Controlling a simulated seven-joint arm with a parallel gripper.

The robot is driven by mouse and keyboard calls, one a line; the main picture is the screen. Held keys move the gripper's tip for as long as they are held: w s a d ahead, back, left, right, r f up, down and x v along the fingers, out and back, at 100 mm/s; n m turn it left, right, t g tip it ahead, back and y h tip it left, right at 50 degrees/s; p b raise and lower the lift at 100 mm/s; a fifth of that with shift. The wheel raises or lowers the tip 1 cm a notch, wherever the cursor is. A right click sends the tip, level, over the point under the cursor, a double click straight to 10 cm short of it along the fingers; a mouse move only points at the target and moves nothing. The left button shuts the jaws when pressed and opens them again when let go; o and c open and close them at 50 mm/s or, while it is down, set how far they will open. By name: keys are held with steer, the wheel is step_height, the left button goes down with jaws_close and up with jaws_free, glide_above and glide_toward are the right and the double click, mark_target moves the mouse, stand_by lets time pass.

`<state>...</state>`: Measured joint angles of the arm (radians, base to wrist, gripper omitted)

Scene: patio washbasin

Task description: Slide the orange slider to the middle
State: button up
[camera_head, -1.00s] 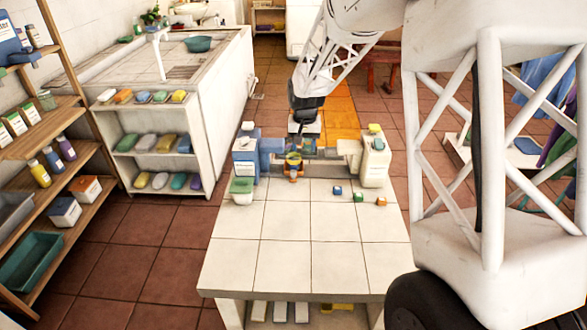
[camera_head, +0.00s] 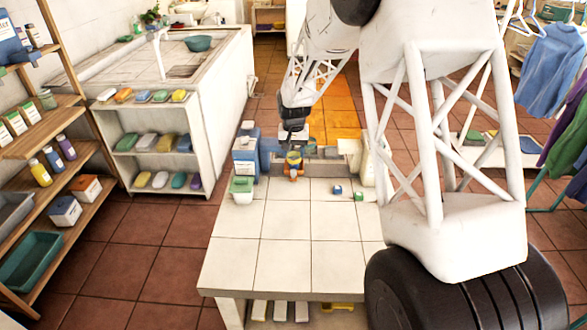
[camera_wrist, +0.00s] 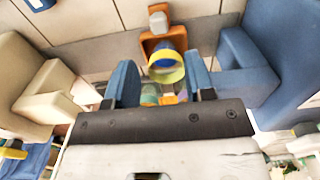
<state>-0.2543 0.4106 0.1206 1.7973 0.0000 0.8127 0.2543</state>
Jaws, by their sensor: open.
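The orange slider (camera_head: 294,174) sits low at the near side of the rail between a blue block and a cream block, closer to the blue one. A round blue piece with a yellow rim (camera_head: 293,157) is on it. In the wrist view the orange slider (camera_wrist: 150,44) shows beyond my fingers, with the yellow-rimmed blue piece (camera_wrist: 167,72) in front of it. My gripper (camera_head: 293,143) is above the slider. In the wrist view my gripper (camera_wrist: 161,84) is open, its blue fingers at either side of the yellow-rimmed piece. Contact cannot be told.
The blue block (camera_head: 246,152) stands left, with a green-topped white tub (camera_head: 242,190) before it. The cream block (camera_head: 367,168) is partly behind my arm. A small blue cube (camera_head: 337,189) and a green cube (camera_head: 358,196) lie right. The tiled tabletop (camera_head: 285,225) is clear in front.

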steer(key=shift+f, duration=3.7)
jaws_close()
